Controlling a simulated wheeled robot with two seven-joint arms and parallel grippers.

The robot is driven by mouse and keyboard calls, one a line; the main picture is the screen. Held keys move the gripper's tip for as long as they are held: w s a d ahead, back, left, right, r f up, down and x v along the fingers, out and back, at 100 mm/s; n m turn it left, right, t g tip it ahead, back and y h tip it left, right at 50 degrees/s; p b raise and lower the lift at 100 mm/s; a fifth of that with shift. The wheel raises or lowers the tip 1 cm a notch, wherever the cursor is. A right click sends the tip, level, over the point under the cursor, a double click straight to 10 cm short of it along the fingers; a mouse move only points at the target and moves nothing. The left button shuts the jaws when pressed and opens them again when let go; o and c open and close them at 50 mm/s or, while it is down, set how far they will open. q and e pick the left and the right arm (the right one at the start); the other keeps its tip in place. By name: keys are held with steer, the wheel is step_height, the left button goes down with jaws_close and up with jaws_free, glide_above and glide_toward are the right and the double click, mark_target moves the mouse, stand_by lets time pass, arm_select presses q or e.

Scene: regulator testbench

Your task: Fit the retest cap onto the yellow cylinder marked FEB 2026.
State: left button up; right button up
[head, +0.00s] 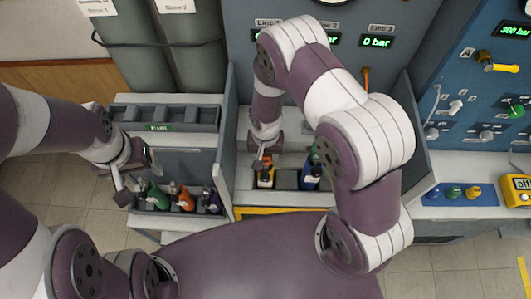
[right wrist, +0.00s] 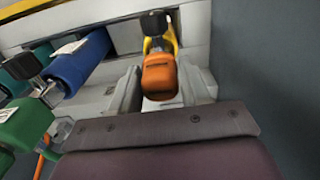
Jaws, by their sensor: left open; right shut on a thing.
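The yellow cylinder (head: 265,177) stands in the grey bay at the middle of the bench, with a pale label too small to read. It also shows in the right wrist view (right wrist: 171,38) with a black knob. My right gripper (head: 260,161) is above the cylinder's top. In the right wrist view its jaws are shut on an orange rounded piece (right wrist: 160,78), which overlaps the yellow cylinder in view. I cannot tell whether they touch, or whether this piece is the retest cap. My left gripper (head: 136,188) is open above the left rack.
A blue cylinder (head: 311,178) stands right of the yellow one in the same bay. The left rack (head: 190,161) holds green, orange and dark cylinders. Grey walls flank the bay. A blue tray (head: 485,198) at the right holds small blue, green and yellow pieces.

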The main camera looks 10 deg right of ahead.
steer(key=shift+f, duration=0.4)
steer(key=o, duration=1.1)
steer(key=shift+b, duration=0.3)
step_height(320, 180, up, 12)
steer(key=b, duration=0.3)
steer(key=shift+f, duration=0.15)
steer(key=shift+r, duration=0.5)
